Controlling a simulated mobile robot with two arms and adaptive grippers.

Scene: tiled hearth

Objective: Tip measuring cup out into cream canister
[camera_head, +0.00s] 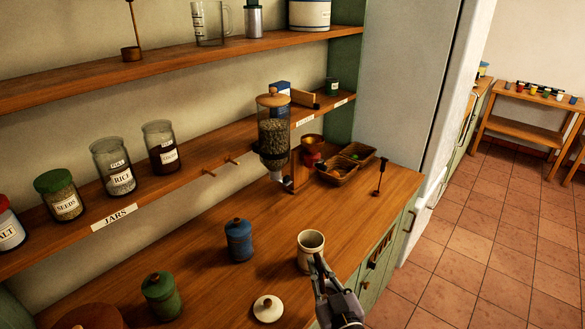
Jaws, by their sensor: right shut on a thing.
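The cream canister (304,262) stands upright and open near the counter's front edge. Its round cream lid (268,308) lies on the counter to its lower left. My right gripper (318,265) reaches in from the bottom and is shut on the near right side of the canister. The fingertips partly cover that side. No measuring cup can be made out for certain; a small copper cup with a long upright handle (130,53) stands on the upper shelf. My left gripper is out of view.
A blue canister (239,242) and a green canister (161,297) stand lidded on the counter. A grain dispenser (273,130), baskets (335,171) and a dark-handled tool (379,176) are farther back. Labelled jars (113,167) line the lower shelf. The counter right of the blue canister is mostly clear.

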